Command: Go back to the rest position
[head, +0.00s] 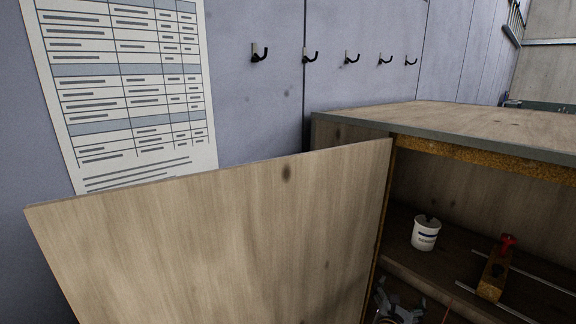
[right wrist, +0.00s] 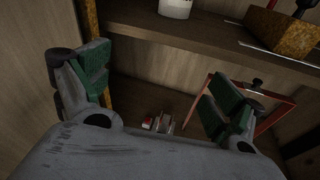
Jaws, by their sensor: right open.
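My right gripper (head: 400,306) shows at the bottom edge of the head view, in front of the lower part of an open wooden cabinet, below its shelf. In the right wrist view its two green-padded fingers (right wrist: 160,85) are spread apart with nothing between them. The open cabinet door (head: 220,240) stands to the left of the gripper in the head view. My left gripper is not in view.
On the cabinet shelf (head: 400,262) stand a white cup (head: 425,234) and a wooden block with a red knob (head: 493,277). A red frame (right wrist: 270,122) and small red and white items (right wrist: 157,124) are lower inside. Hooks (head: 310,55) line the wall.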

